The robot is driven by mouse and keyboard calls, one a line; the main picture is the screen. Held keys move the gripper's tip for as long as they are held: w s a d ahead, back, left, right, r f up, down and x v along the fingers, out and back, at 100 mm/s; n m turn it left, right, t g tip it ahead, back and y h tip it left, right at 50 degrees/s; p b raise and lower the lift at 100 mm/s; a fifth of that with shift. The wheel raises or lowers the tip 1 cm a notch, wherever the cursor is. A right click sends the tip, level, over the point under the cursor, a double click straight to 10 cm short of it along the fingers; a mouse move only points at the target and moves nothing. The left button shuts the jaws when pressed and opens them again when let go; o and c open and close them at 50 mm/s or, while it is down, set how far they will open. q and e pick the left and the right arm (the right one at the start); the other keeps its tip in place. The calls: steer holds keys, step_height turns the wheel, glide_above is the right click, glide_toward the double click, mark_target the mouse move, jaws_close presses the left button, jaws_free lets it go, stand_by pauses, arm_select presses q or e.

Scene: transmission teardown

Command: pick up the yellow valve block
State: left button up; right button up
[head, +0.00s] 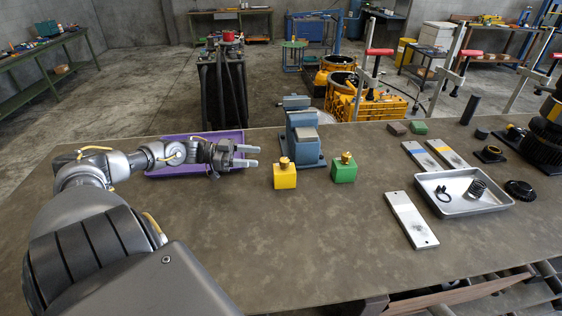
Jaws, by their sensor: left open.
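The yellow valve block (285,177) stands upright on the brown table, left of the middle, with a brass fitting on top. My left gripper (257,156) is open and empty. Its fingers point right, and it shows just left of and above the yellow block in the head view, apart from it. A green valve block (343,170) with a similar brass fitting stands to the right of the yellow one. My right gripper is not in view.
A purple tray (228,135) lies behind my left arm. A blue-grey vise (303,140) stands behind the blocks. To the right are flat plates (411,219), a metal tray (461,208) with small parts and dark gear parts (543,145). The table's front middle (310,250) is clear.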

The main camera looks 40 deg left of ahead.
mark_target(284, 159)
arm_select(q)
steer(key=shift+h, duration=0.3)
steer(key=x, duration=0.5)
steer(key=shift+s+d+f+p, duration=0.15)
steer(key=shift+d+p, duration=0.2)
steer(key=shift+d, duration=0.2)
steer(key=p+x, duration=0.2)
steer(key=x, duration=0.2)
steer(key=shift+w+d, duration=0.15)
steer(key=shift+w, duration=0.05)
steer(key=shift+w+d+p, duration=0.25)
steer(key=shift+d+p, duration=0.05)
steer(key=shift+d, duration=0.05)
steer(key=shift+f, duration=0.1)
jaws_close()
steer(key=shift+a, duration=0.1)
stand_by(0.4)
